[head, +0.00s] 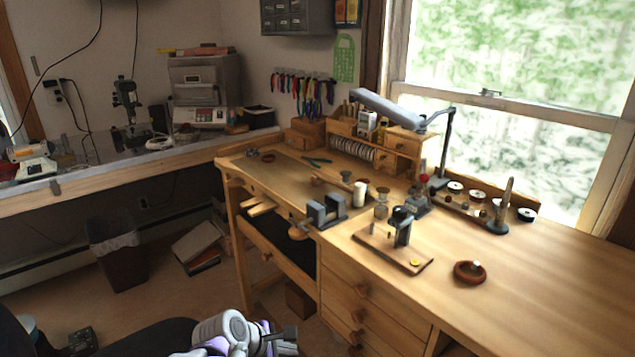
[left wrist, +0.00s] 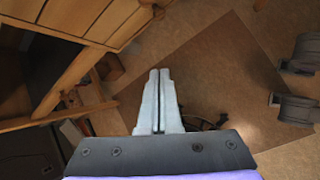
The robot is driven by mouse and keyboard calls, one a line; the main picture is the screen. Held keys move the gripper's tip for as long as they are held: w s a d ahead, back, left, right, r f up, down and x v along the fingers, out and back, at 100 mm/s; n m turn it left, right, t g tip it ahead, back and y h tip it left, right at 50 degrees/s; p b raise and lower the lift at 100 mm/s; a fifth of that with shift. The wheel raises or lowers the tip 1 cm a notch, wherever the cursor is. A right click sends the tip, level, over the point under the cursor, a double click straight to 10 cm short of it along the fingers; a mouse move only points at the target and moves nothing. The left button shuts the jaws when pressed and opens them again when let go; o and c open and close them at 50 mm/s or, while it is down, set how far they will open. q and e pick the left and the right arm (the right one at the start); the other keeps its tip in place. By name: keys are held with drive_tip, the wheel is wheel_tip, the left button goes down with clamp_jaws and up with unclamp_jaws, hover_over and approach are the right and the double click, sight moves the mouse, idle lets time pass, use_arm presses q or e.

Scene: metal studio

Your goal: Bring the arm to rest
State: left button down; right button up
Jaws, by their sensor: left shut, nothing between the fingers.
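My left gripper (head: 284,335) is low at the bottom of the head view, in front of the wooden workbench (head: 520,262) and below its top. In the left wrist view the left gripper (left wrist: 161,74) points down at the floor, its two pale fingers together with nothing between them. My right gripper is not in view.
The workbench carries a grey vise (head: 326,211), a small wooden board (head: 376,248) and a reddish-brown round dish (head: 470,272). Its drawers face my left arm. A dark bin (head: 117,252) stands at left. Brown floor (left wrist: 215,70) lies below the gripper.

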use_arm(q)
drive_tip(key=s+a+f+m+y, duration=0.2)
drive_tip(key=s+a+m, duration=0.3)
drive_tip(key=s, duration=0.4)
drive_tip(key=s+a+f+m+y, duration=0.1)
drive_tip(key=s+a+f+m, duration=0.1)
drive_tip(key=s+m, duration=0.6)
drive_tip(key=s+a+f+m+y, duration=0.2)
drive_tip(key=s+a+m, duration=0.3)
drive_tip(key=s, duration=0.4)
wheel_tip(320, 180, up, 19)
drive_tip(key=w+m+p, duration=0.1)
drive_tip(key=w+p, duration=0.1)
drive_tip(key=p, duration=1.4)
drive_tip(key=shift+d+f+m+p, duration=0.15)
drive_tip(key=shift+d+m+p, duration=0.15)
drive_tip(key=shift+p, duration=0.05)
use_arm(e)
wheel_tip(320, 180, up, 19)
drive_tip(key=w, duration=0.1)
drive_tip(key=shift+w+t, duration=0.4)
